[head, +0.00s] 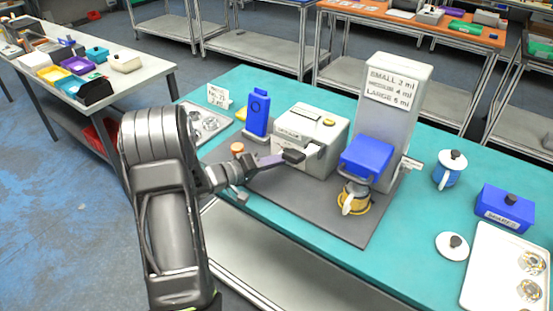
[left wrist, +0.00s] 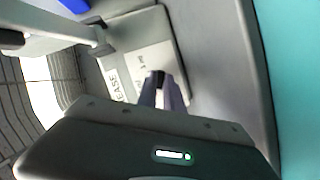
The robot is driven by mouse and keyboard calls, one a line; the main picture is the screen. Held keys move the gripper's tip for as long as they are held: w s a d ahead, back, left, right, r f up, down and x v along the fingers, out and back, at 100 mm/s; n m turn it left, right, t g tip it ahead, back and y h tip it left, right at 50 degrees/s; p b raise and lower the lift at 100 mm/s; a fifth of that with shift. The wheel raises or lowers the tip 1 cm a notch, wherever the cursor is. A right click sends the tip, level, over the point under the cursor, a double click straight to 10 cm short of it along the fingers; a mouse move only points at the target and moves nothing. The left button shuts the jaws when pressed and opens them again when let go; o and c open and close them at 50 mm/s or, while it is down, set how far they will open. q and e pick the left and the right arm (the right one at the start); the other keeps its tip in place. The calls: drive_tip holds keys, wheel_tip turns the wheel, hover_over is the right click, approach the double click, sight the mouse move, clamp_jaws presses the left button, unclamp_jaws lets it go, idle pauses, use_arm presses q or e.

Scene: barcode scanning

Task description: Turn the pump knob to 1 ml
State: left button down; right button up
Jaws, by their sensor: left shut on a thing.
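In the left wrist view, the fingers (left wrist: 160,88) close on a small dark piece (left wrist: 156,77) in front of a white label (left wrist: 150,62). The label's lettering is only partly readable, and I cannot tell the knob's setting. My right gripper is not in view.
A grey tower (head: 398,90) with a size sign carries a blue head (head: 367,158) above a small jug (head: 353,198). A blue device (head: 258,112) stands behind left. A lidded mug (head: 449,172), blue box (head: 505,207) and white tray (head: 490,275) are on the right.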

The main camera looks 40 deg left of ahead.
use_arm(q)
drive_tip(key=shift+r, duration=0.1)
idle(0.3)
drive_tip(key=c, duration=1.5)
unclamp_jaws()
drive_tip(key=shift+w, duration=0.1)
drive_tip(key=b+v, duration=0.1)
drive_tip(key=v, duration=0.7)
